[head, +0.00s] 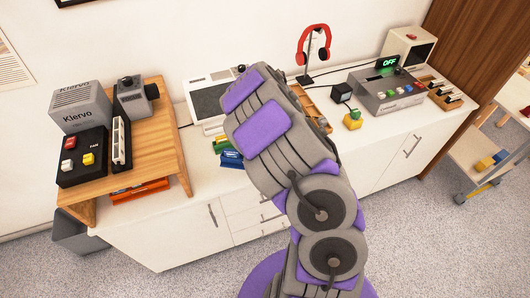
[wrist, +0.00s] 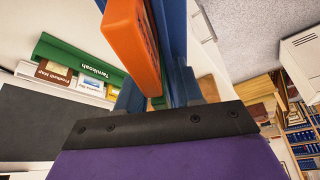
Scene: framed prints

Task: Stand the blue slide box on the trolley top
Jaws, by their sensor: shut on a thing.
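The blue slide box (head: 231,159) is on the white cabinet, beside my arm in the head view. In the wrist view it appears as a long blue shape (wrist: 172,40) between my fingers. My gripper (wrist: 158,98) is shut on it; the fingertips are partly hidden by the boxes. In the head view my arm hides the gripper. An orange box (wrist: 134,45) stands close beside the blue one in the wrist view. The trolley top (head: 515,96) is at the right edge of the head view, partly cut off.
A green box (head: 221,144) sits just behind the blue one. A wooden riser (head: 160,130) with grey devices stands left. Red headphones (head: 313,45), a grey console (head: 385,92) and small blocks occupy the cabinet's right half. The trolley's lower shelf holds blue and yellow items (head: 490,162).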

